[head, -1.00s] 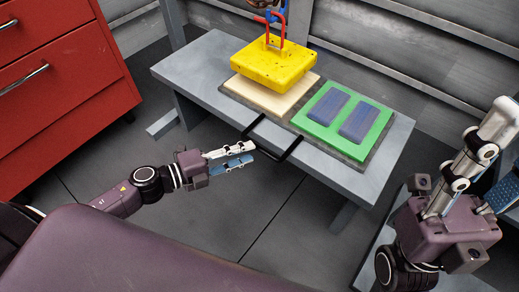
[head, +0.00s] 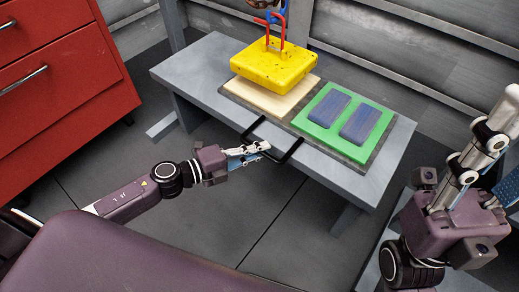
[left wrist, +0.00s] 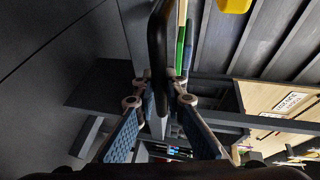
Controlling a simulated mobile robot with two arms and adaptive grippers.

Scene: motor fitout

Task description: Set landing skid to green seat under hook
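The landing skid (head: 227,91) is a dark slab with a beige seat (head: 265,103) on its left and a green seat (head: 382,140) on its right. Its black handle (head: 291,152) juts from the front edge. A yellow block (head: 275,64) hangs by a red link (head: 268,32) under the hook, over the beige seat; I cannot tell whether they touch. My left gripper (head: 266,148) is at the handle. In the left wrist view its fingers (left wrist: 157,98) are apart, with the black handle bar (left wrist: 158,45) between them. My right gripper (head: 497,165) is open and empty, far right.
Two blue-grey pads (head: 343,115) lie on the green seat. The skid sits on a grey bench (head: 195,72) against a ribbed metal wall. A red drawer cabinet (head: 60,90) stands at the left. The floor before the bench is clear.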

